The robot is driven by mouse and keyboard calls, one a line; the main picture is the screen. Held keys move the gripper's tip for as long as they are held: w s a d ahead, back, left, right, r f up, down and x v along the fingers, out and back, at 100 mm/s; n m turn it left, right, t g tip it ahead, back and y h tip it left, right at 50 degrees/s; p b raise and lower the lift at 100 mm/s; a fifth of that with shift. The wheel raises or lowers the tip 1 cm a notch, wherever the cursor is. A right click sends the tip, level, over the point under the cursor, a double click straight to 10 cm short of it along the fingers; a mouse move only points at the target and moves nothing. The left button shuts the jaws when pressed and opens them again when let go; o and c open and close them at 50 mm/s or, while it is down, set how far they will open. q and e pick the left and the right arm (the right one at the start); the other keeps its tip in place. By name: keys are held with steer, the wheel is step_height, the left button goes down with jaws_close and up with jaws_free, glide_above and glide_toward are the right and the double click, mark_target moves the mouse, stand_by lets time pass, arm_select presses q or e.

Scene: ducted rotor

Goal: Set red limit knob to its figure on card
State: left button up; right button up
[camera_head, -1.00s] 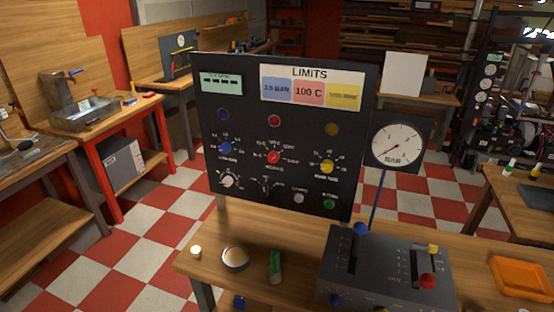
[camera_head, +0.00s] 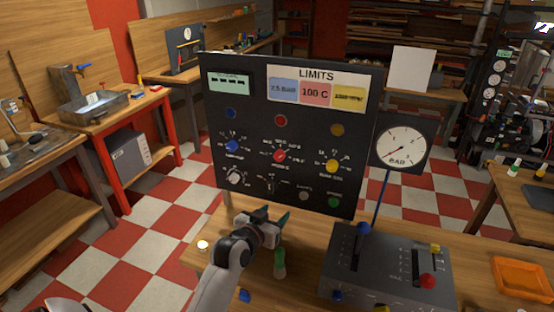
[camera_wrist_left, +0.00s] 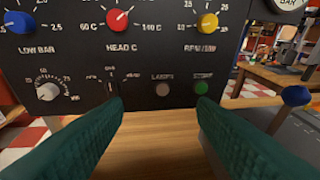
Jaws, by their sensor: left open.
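The red limit knob (camera_head: 280,156) sits in the middle of the black panel (camera_head: 215,180), under a red lamp. It also shows in the left wrist view (camera_wrist_left: 117,20), labelled HEAD C, with marks 60 C at left and 140 C at right; its white pointer is hard to read exactly. The LIMITS card (camera_head: 340,80) at the panel's top has a red field reading 100 C. My left gripper (camera_head: 276,216) is open and empty, low in front of the panel, below the red knob. In the left wrist view its two green fingers (camera_wrist_left: 158,105) are spread wide. My right gripper is not seen.
A blue knob (camera_head: 232,146) and a yellow knob (camera_head: 332,166) flank the red one. A white dial (camera_head: 236,177) is lower left. A gauge (camera_head: 402,144) on a blue stem and a lever box (camera_head: 345,285) stand at right. A green-topped item (camera_head: 279,262) stands below the gripper.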

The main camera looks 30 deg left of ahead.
mark_target(278, 158)
arm_select(q)
steer(key=w+a+r+n+t+y, duration=0.2)
steer(key=w+a+r+n+y, duration=0.15)
steer(key=a+r, duration=0.25)
steer(key=shift+m+h, duration=0.35)
steer(key=shift+m, duration=0.1)
steer(key=p+x, duration=0.1)
steer(key=x, duration=1.1)
steer(key=shift+w+r+p, duration=0.1)
steer(key=shift+w+p, duration=0.05)
steer(key=shift+p, duration=0.25)
steer(key=shift+t, duration=0.3)
steer(key=shift+d, duration=0.1)
steer(key=c, duration=1)
